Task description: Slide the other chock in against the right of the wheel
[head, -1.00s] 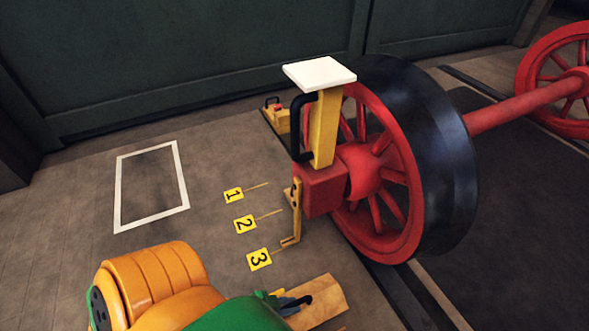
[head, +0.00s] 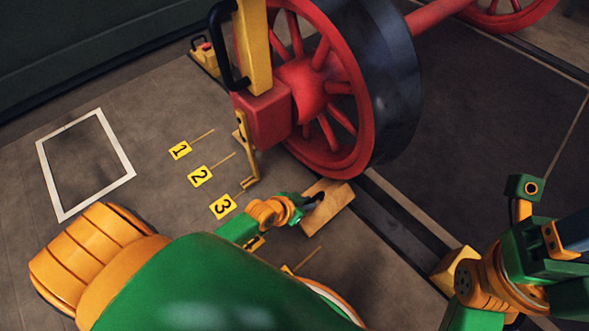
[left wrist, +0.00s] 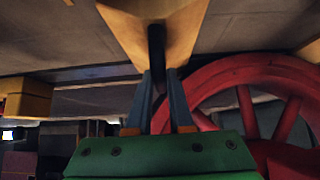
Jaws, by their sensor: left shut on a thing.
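The red wheel (head: 318,95) with its dark tread stands on the rail. A pale wooden chock (head: 338,212) with a black handle lies on the floor at the wheel's near lower rim; whether they touch I cannot tell. My left gripper (head: 306,207) is shut on the chock's handle. In the left wrist view the chock (left wrist: 180,22) is at the top, its black handle (left wrist: 157,48) between the fingers (left wrist: 160,100), with the wheel (left wrist: 245,75) at right. My right gripper (head: 565,240) is at the lower right edge, partly cut off, its jaws unclear.
A yellow block (head: 447,268) sits by the rail near my right arm. A yellow piece with a black handle (head: 205,60) is beyond the wheel's far left side. Yellow number markers (head: 200,176) and a white floor outline (head: 125,160) lie left. A yellow post (head: 252,45) stands before the wheel.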

